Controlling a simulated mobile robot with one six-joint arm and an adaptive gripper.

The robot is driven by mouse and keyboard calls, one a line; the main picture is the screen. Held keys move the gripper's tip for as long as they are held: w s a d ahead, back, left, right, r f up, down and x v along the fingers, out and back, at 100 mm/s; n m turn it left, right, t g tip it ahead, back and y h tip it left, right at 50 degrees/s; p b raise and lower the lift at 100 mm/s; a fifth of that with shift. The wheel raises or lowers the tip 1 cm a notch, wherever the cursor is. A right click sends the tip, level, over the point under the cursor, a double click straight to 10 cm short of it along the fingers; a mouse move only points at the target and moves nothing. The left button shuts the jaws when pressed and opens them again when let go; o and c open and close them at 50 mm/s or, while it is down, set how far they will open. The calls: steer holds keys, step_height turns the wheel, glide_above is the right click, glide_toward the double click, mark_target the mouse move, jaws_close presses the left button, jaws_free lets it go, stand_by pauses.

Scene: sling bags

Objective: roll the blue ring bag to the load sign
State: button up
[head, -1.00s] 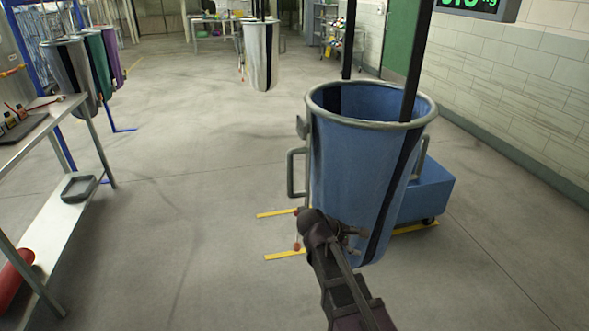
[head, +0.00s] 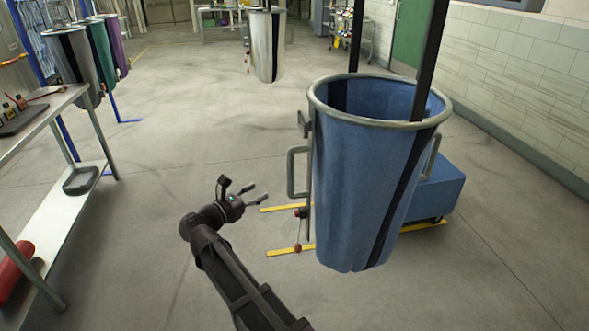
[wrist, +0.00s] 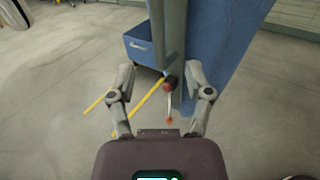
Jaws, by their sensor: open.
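The blue ring bag (head: 355,180) hangs upright from dark straps by its grey metal ring, with a grey handle (head: 291,172) on its left side. A red knob and a cord with a red end (head: 297,248) hang at its lower left. My gripper (head: 260,195) is left of the bag, open and empty, with its fingers pointing towards the bag's side. In the wrist view the bag (wrist: 225,50) fills the upper right, and the cord shows between my open fingers, beyond them. I see no load sign that I can identify.
A blue wheeled cart (head: 436,190) stands behind the bag, by yellow floor lines (head: 290,250). A metal shelf table (head: 100,140) stands at left. A white bag (head: 267,50) and several coloured bags hang farther back. The floor between is clear.

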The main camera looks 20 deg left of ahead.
mark_target(288, 172)
steer(key=shift+s+a+r, duration=0.15)
steer(key=shift+a, duration=0.1)
steer(key=shift+w+d, duration=0.1)
steer(key=shift+w, duration=0.2)
steer(key=x, duration=1.3)
steer(key=shift+w+d, duration=0.1)
steer(key=shift+w, duration=0.1)
jaws_close()
